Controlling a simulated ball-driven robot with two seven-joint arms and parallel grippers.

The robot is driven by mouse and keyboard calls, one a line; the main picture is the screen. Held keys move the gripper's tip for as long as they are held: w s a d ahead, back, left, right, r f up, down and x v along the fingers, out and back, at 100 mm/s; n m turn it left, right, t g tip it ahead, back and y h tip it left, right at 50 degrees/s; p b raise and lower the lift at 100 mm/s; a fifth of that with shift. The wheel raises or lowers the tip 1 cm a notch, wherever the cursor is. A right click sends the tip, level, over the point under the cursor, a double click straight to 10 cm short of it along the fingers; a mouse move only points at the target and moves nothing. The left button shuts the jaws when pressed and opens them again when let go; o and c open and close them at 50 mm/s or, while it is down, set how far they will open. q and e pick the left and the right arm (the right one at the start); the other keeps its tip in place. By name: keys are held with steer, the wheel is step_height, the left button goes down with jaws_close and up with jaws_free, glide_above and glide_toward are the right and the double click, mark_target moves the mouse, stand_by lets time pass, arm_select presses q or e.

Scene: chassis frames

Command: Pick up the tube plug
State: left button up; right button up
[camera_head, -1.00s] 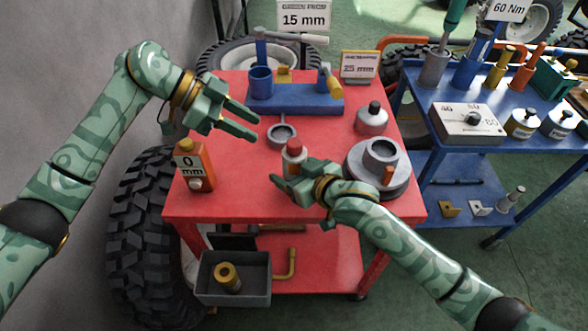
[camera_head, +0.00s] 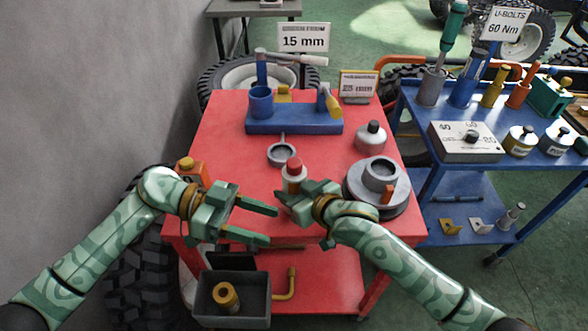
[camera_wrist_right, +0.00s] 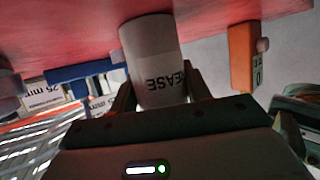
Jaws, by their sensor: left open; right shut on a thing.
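My left gripper (camera_head: 273,225) is open and empty, low at the table's front edge, left of and in front of the tube. Nothing lies between its fingers.
A grey ring (camera_head: 281,155), a blue rack (camera_head: 295,121), a small grey can (camera_head: 370,137) and a round grey flange (camera_head: 357,187) surround the tube. A grey bin (camera_head: 245,308) sits below.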

mark_target(288, 168)
arm_select(q)
step_height(288, 168, up, 7)
steer(key=n+t+h, duration=0.5)
steer(key=t+h, duration=0.1)
steer(key=t, duration=0.3)
steer(key=w+a+f+n+t+y, duration=0.2)
steer(key=w+f+n+t+y, duration=0.25)
steer(key=t+y, duration=0.3)
steer(key=shift+m+g+y, duration=0.25)
steer(key=shift+m+y, duration=0.1)
steer(key=shift+y, duration=0.1)
steer(key=x, duration=0.8)
steer(key=f+x, duration=0.1)
steer(key=x, duration=0.3)
steer(key=shift+s, duration=0.1)
steer(key=c, duration=1)
